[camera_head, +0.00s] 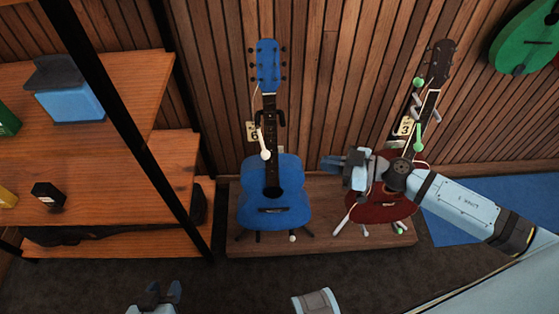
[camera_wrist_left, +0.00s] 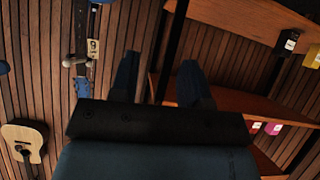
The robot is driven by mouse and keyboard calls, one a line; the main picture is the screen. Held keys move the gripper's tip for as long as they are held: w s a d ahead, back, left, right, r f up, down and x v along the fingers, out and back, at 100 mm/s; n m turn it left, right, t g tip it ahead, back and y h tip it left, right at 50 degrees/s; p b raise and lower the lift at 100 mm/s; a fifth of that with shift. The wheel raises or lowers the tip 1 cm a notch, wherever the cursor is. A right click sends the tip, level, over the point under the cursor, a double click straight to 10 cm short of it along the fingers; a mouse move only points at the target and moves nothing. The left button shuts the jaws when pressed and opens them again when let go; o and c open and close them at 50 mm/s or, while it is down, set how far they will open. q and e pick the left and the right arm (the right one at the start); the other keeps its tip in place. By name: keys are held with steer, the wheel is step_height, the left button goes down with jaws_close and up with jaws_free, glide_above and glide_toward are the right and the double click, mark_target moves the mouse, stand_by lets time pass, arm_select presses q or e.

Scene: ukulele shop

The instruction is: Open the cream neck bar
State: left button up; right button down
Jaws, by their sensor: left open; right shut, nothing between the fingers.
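The cream neck bar (camera_head: 263,143) is a thin pale bar with a ball end, in front of the blue ukulele's neck in the head view. The blue ukulele (camera_head: 274,206) stands upright on a dark stand. In the left wrist view a pale ball-ended bar (camera_wrist_left: 76,61) shows near a number tag, apart from my fingers. My left gripper (camera_head: 165,290) is open and empty at the bottom of the head view, well below the ukulele. My right gripper (camera_head: 331,163) is shut and empty, between the blue and dark red ukuleles.
A dark red ukulele (camera_head: 381,202) on a pale stand with green knobs is partly hidden by my right arm. Both stands rest on a low wooden platform (camera_head: 330,237). Wooden shelves (camera_head: 100,185) with a dark post (camera_head: 130,135) stand left.

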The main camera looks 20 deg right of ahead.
glide_toward(262, 142)
steer(key=a+f, duration=0.2)
steer(key=a, duration=0.3)
arm_select(q)
steer(key=shift+w+a+b, duration=0.15)
steer(key=shift+b, duration=0.35)
arm_select(e)
steer(key=shift+s+a+r, duration=0.1)
steer(key=shift+s+r, duration=0.05)
steer(key=shift+s, duration=0.05)
